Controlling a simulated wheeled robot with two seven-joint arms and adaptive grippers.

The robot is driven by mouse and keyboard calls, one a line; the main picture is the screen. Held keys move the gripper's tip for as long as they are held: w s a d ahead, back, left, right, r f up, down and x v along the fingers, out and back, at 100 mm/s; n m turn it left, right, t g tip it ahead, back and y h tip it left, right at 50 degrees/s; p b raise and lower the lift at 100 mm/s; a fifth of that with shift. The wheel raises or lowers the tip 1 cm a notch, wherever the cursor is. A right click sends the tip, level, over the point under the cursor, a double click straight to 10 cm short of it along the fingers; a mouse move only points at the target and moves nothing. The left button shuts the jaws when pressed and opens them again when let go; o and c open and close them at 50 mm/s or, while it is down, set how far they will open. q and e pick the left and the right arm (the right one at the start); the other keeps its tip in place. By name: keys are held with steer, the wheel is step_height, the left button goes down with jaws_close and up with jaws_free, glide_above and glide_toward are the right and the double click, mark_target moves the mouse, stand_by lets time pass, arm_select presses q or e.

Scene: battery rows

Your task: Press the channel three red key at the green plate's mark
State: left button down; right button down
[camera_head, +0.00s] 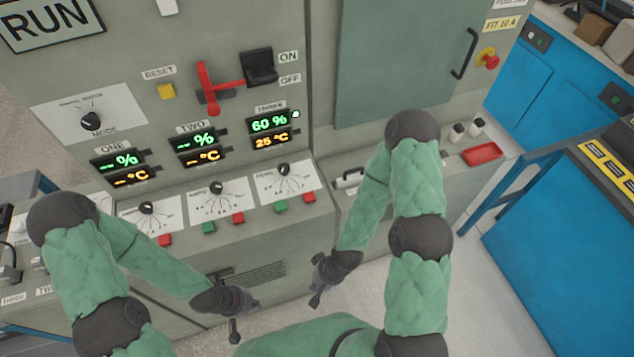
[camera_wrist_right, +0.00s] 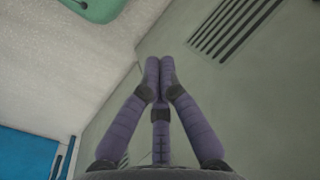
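The channel three red key (camera_head: 309,197) is at the right end of the key row on the grey console's front edge, right of a green key (camera_head: 281,207). Above them is channel three's white dial plate (camera_head: 301,177) with a black knob (camera_head: 283,169). The THREE display (camera_head: 269,122) reads 60 % and 25 °C, with a green lamp beside it. I cannot make out a green plate with a mark. My right gripper (camera_head: 316,298) is below and apart from the keys; its fingertips meet, empty, in the right wrist view (camera_wrist_right: 159,65). My left gripper (camera_head: 235,328) hangs lower left, its fingers too small to read.
A red lever (camera_head: 207,88) and black switch (camera_head: 259,67) stick out above the displays. Displays ONE (camera_head: 116,162) and TWO (camera_head: 197,143) show dashes. A red tray (camera_head: 482,154) lies on the right ledge. Blue cabinets stand right; open floor lies between.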

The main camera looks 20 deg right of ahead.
steer(key=w+d+r+t+p, duration=0.1)
steer(key=w+r+p, duration=0.2)
steer(key=w+r, duration=0.1)
steer(key=w+d+r+t+p, duration=0.1)
steer(key=w+r+p, duration=0.1)
steer(key=w+r, duration=0.3)
steer(key=w+d+r+t+y+p, duration=0.1)
steer(key=w+r+t+p, duration=0.1)
steer(key=w+r, duration=0.3)
steer(key=shift+d+r+p, duration=0.15)
steer(key=shift+r+p, duration=0.3)
steer(key=shift+r, duration=0.35)
steer(key=shift+d+r+p, duration=0.1)
steer(key=shift+r+p, duration=0.3)
steer(key=shift+r, duration=0.4)
steer(key=w+d+r+n+t, duration=0.1)
steer(key=w+d+r+t, duration=0.1)
steer(key=w+r, duration=0.6)
step_height(320, 180, up, 3)
steer(key=shift+f+t+y+b, duration=0.1)
steer(key=shift+t+y+b, duration=0.2)
steer(key=shift+t+b, duration=0.1)
steer(key=shift+a, duration=0.1)
steer(key=b, duration=0.8)
glide_above(312, 197)
step_height(312, 197, down, 7)
steer(key=shift+w+f, duration=0.1)
steer(key=shift+f, duration=0.05)
steer(key=shift+f+b, duration=0.7)
steer(key=shift+f, duration=0.05)
